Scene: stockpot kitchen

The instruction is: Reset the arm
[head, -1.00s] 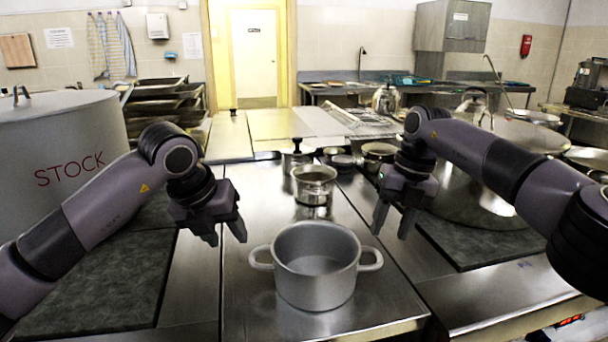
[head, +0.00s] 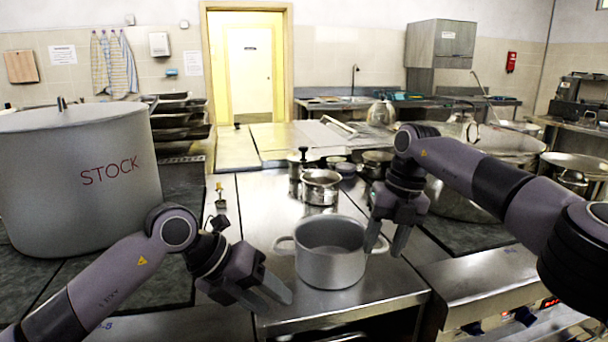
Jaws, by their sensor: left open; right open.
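My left gripper (head: 268,297) is open and empty, low over the front of the steel counter, in front and to the left of the grey two-handled pot (head: 330,262). My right gripper (head: 388,243) is open at the pot's right side. Its fingers overlap the pot's right handle in the picture, and I cannot tell whether they touch it. The pot stands upright and looks empty inside.
A large stockpot (head: 85,195) marked STOCK stands on the left, behind my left arm. A smaller steel pot (head: 320,187) and other pans stand further back. The steel counter (head: 265,215) has free room left of the small pot.

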